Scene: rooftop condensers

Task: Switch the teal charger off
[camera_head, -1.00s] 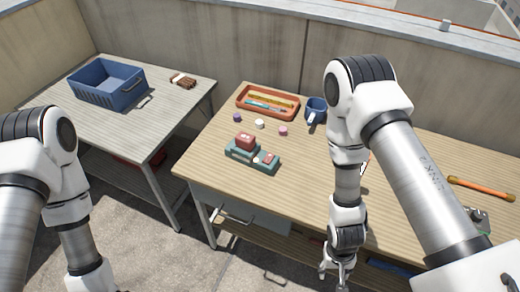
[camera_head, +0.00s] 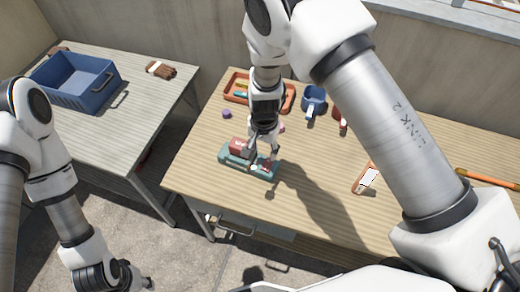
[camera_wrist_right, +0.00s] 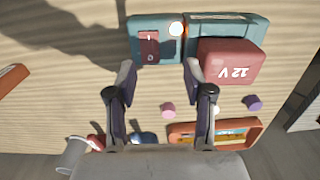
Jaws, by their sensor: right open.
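The teal charger (camera_head: 228,158) sits on the wooden table with a red 12 V battery (camera_head: 241,146) in it. In the right wrist view the charger (camera_wrist_right: 139,26) is at the top, the battery (camera_wrist_right: 232,68) to the right. A red switch (camera_wrist_right: 149,46) is on the charger's left part, beside a bright, lit lamp (camera_wrist_right: 176,28). My right gripper (camera_head: 262,150) is over the charger, fingers pointing down; in its wrist view it is open (camera_wrist_right: 159,78) and empty, the switch ahead between its fingers. My left gripper (camera_head: 142,284) hangs low at the bottom left, its fingers barely visible.
Behind the charger are an orange tray (camera_head: 236,97), a blue mug (camera_head: 313,100) and small knobs, one purple (camera_head: 227,114). An orange-and-white object (camera_head: 367,179) lies to the right. A blue crate (camera_head: 75,85) and brown gloves (camera_head: 161,69) are on the left table.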

